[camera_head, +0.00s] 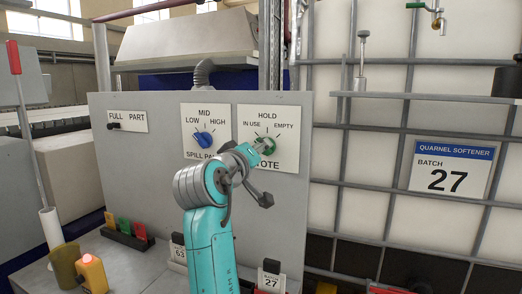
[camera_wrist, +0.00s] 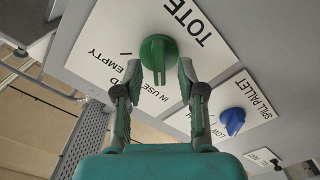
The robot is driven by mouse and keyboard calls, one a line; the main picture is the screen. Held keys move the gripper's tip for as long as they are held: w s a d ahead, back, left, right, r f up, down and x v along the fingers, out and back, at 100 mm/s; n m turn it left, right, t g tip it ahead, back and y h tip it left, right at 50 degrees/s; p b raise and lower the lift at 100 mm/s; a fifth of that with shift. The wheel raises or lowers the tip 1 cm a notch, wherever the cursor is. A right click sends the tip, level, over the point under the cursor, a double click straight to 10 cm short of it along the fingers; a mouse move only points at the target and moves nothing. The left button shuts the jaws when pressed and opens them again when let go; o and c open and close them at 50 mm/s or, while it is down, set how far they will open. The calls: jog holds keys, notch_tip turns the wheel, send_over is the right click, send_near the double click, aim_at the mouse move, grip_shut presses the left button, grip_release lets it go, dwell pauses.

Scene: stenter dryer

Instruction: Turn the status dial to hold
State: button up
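The green status dial (camera_wrist: 158,50) sits on the white tote label plate (camera_wrist: 195,55), marked HOLD, IN USE and EMPTY. In the wrist view its grip bar points down, toward the IN USE wording. In the head view the dial (camera_head: 266,143) is partly hidden by my gripper (camera_head: 259,152). My gripper (camera_wrist: 159,70) is open, with one fingertip on each side of the dial's bar. A gap shows between the fingertips and the bar; I cannot tell whether either one touches it.
A blue spill pallet dial (camera_head: 203,139) is on the plate to the left. A FULL/PART switch (camera_head: 115,126) is farther left. Colored blocks (camera_head: 124,227) and a yellow lamp-like item (camera_head: 91,271) stand on the ledge below. A caged tote (camera_head: 390,150) stands at right.

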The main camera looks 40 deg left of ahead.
jog(key=shift+x, duration=0.85)
grip_shut()
jog(key=shift+m, duration=4.3)
